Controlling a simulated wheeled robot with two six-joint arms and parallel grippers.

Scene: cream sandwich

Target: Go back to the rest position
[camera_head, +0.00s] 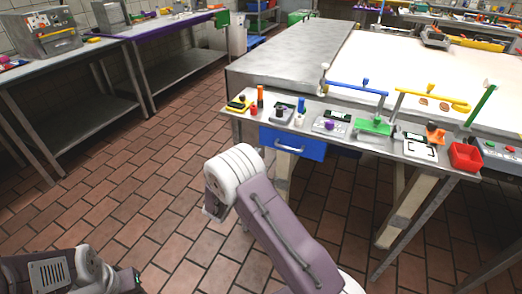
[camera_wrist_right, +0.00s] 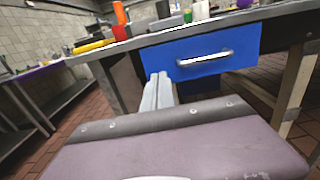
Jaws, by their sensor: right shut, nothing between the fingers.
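My right arm reaches up from the bottom middle of the head view, with its pale joint bent in front of the workbench. My right gripper (camera_wrist_right: 158,82) shows in the right wrist view as two grey fingers pressed together, with nothing between them. It points toward the blue drawer (camera_wrist_right: 205,58) under the bench and looks apart from it. The drawer also shows in the head view (camera_head: 292,143) and looks shut. In the head view the fingers are mostly hidden behind the arm. Part of my left arm shows at the bottom left corner; its fingers are not visible.
The workbench (camera_head: 240,108) carries small coloured tools, a blue bar (camera_head: 357,87), a green block (camera_head: 375,127) and a red bin (camera_head: 464,156) along its front. Another table (camera_head: 105,48) stands at the left. The tiled floor (camera_head: 150,165) between them is clear.

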